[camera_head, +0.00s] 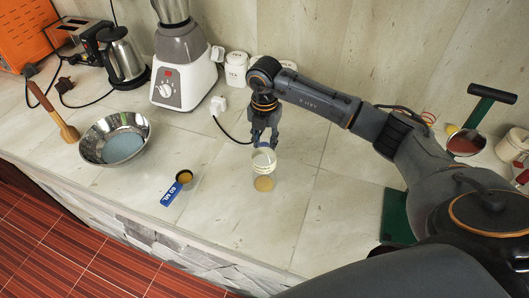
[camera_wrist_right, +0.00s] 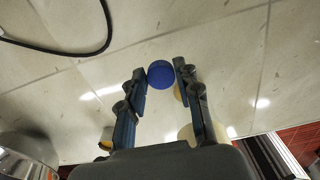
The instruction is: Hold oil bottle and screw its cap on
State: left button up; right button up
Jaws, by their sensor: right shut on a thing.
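The oil bottle (camera_head: 264,165) is a clear, pale container with yellow oil in its lower part. It stands upright on the stone counter. My right gripper (camera_head: 264,139) points down directly over the bottle's top. Its fingers are shut on the blue cap, which shows between the fingertips (camera_wrist_right: 162,79) in the right wrist view as a round blue cap (camera_wrist_right: 160,75). In the head view the fingers mostly hide the cap. I cannot tell whether the cap is seated on the bottle's neck. My left gripper is not in view.
White jars (camera_head: 236,68) are behind. The counter around the bottle is clear.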

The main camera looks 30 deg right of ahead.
jog(key=shift+r+b, duration=0.35)
jog(key=shift+r, duration=2)
